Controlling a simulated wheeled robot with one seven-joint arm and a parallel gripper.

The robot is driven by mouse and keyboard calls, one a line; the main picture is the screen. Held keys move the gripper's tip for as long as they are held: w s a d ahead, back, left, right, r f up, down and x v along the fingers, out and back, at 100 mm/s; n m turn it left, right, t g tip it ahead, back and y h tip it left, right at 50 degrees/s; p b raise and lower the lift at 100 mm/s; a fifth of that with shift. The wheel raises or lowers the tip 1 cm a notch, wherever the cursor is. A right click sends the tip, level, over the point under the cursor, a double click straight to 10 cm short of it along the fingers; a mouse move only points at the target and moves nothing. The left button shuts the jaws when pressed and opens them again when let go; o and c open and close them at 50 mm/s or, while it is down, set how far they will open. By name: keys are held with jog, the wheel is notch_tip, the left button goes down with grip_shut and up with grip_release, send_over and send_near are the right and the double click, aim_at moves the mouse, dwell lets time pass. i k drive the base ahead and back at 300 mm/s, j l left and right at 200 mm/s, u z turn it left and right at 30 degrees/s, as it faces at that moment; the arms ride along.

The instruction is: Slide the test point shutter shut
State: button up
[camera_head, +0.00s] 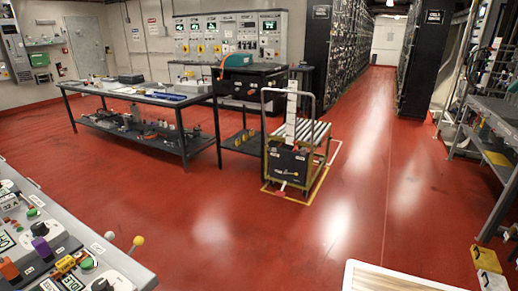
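I cannot pick out a test point shutter for certain in the head view. A sloped grey control panel (62,238) fills the lower left corner. It carries a green button (32,212), a purple part (42,247), an orange part (9,269), a yellow part (65,264), black knobs and a lever with a yellow ball (138,240). Its left and lower parts are cut off by the frame. Grey cabinets (230,38) with green displays and yellow-marked dials stand at the back wall, too small to read. My gripper is not in view.
A workbench (140,95) with a lower shelf stands at middle left. A cart (296,150) with a roller top stands centre, inside yellow floor lines. Dark racks (335,45) line an aisle behind. A grey bench (490,120) stands at right. The red floor (230,220) between is clear.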

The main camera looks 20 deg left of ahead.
aim_at(109, 236)
jog(key=i+u, duration=0.4)
jog(key=i+l+u, duration=0.1)
jog(key=i+u, duration=0.15)
jog(key=u, duration=0.15)
jog(key=i+l+u, duration=0.25)
jog(key=u, duration=0.15)
jog(key=i+u, duration=0.2)
jog(key=u, duration=0.25)
jog(key=i+u, duration=0.15)
jog(key=u, duration=0.3)
jog(key=i+u, duration=0.2)
jog(key=u, duration=0.25)
jog(key=i+l+u, duration=0.1)
jog(key=u, duration=0.3)
jog(key=i+l+u, duration=0.15)
jog(key=l+u, duration=0.15)
jog(key=u, duration=0.15)
jog(key=i+l+u, duration=0.15)
jog(key=u, duration=0.3)
jog(key=k, duration=0.45)
